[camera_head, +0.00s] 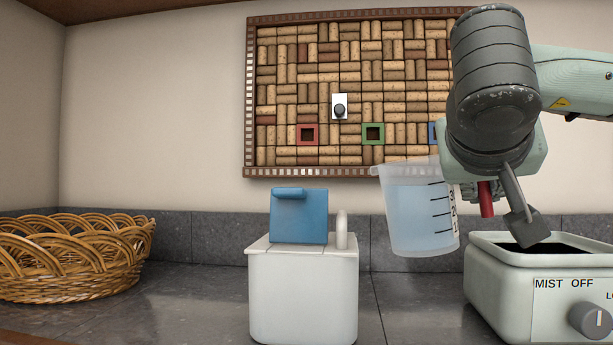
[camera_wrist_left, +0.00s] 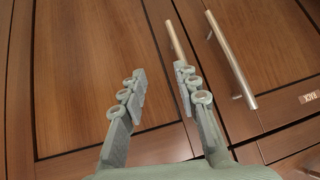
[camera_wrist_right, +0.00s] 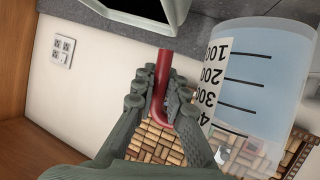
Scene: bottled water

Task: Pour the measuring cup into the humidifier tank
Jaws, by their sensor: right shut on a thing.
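The measuring cup (camera_head: 415,215) is clear, with black marks and pale blue water inside, and hangs in the air slightly tilted. My right gripper (camera_head: 497,200) is shut on its red handle (camera_head: 486,199). The cup (camera_wrist_right: 255,80) and the handle (camera_wrist_right: 162,85) also show in the right wrist view. A white box (camera_head: 303,300), apparently the humidifier tank, stands on the counter left of and below the cup. A blue flap (camera_head: 299,216) stands upright on it; the opening cannot be seen. My left gripper (camera_wrist_left: 160,72) is open and empty, before wooden cabinet doors.
The white humidifier base (camera_head: 550,285), with a dark open top and a knob marked MIST OFF, stands at right. A wicker basket (camera_head: 75,260) is at left. A cork board (camera_head: 350,90) hangs behind. The counter (camera_head: 200,300) between basket and box is clear.

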